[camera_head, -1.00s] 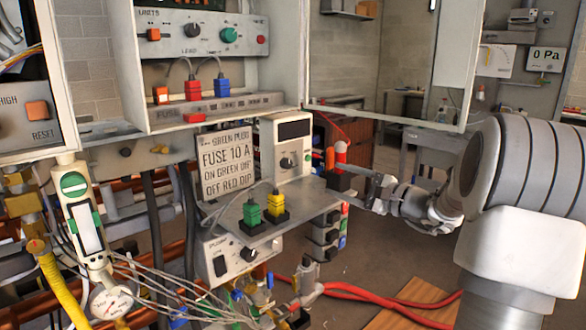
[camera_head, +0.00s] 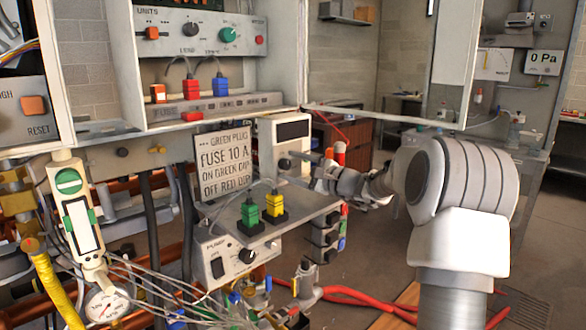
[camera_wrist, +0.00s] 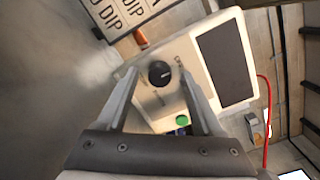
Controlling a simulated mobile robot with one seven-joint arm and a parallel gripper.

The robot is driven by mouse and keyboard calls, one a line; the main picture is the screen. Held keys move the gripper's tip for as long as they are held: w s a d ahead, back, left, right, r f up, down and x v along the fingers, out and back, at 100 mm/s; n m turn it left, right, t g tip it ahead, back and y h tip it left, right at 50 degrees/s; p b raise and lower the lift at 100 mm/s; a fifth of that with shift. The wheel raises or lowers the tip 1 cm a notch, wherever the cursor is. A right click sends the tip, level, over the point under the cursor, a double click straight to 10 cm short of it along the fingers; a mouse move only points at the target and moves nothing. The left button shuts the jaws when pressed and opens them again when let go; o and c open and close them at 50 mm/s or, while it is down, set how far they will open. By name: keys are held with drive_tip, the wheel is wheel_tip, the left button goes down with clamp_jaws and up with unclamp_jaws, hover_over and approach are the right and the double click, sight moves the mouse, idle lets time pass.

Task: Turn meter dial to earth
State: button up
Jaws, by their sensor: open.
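The meter is a white box (camera_head: 268,147) with a dark blank display (camera_head: 293,129), standing at the back of the grey shelf. Its black round dial (camera_head: 285,164) is below the display. In the wrist view the meter's face (camera_wrist: 185,60) is tilted, and the dial (camera_wrist: 159,73) lies between my finger lines. The small marks around the dial are too blurred to read. My gripper (camera_head: 304,160) is just right of the dial in the head view. It is open, with a finger on each side of the dial in the wrist view (camera_wrist: 159,80); I cannot tell whether they touch it.
A sign (camera_head: 222,164) reading "FUSE 10 A" leans left of the meter. Green (camera_head: 250,212) and yellow (camera_head: 275,204) plugs stand on the shelf in front. An orange-red post with a white band (camera_head: 340,152) is close behind my gripper. Red hoses (camera_head: 350,294) lie below.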

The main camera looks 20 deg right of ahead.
clamp_jaws()
